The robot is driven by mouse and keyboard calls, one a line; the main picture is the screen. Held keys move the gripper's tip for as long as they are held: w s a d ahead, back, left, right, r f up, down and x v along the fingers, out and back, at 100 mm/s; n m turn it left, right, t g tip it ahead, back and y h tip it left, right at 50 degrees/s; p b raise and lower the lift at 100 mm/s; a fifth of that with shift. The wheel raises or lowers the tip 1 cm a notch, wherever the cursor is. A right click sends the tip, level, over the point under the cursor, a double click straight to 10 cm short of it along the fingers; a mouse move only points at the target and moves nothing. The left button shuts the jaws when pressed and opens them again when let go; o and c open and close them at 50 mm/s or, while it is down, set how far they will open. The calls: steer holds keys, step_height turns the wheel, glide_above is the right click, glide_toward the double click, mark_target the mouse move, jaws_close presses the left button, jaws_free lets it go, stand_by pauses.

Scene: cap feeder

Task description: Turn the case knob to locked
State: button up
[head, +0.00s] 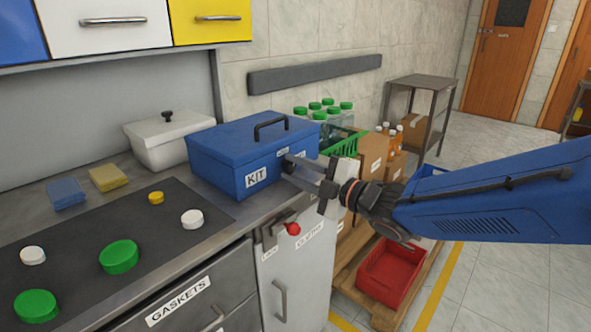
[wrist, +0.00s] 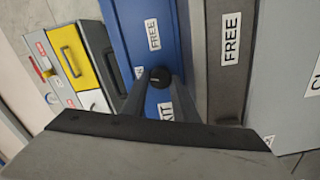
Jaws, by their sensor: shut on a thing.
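The blue case (head: 222,160) with a KIT label and a dark top handle stands on the counter. Its knob (wrist: 160,77) shows in the wrist view as a dark round piece on the case's blue front. A FREE label (wrist: 152,34) is on that front; a smaller label beside the knob is too small to read. My gripper (head: 289,164) reaches in from the right at the case's front; it also shows in the wrist view (wrist: 158,88), its two fingers closed on either side of the knob. Which way the knob points cannot be told.
The counter (head: 112,170) holds a white lidded box (head: 165,141), sponges and several caps. Below is a cabinet door (head: 300,275) with a red knob (head: 293,229). To the right are cartons (head: 373,160), a green crate (head: 343,146) and a red bin (head: 393,274) on a pallet.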

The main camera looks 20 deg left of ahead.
steer(key=shift+f+n, duration=0.15)
steer(key=shift+n, duration=1.65)
steer(key=o, duration=1)
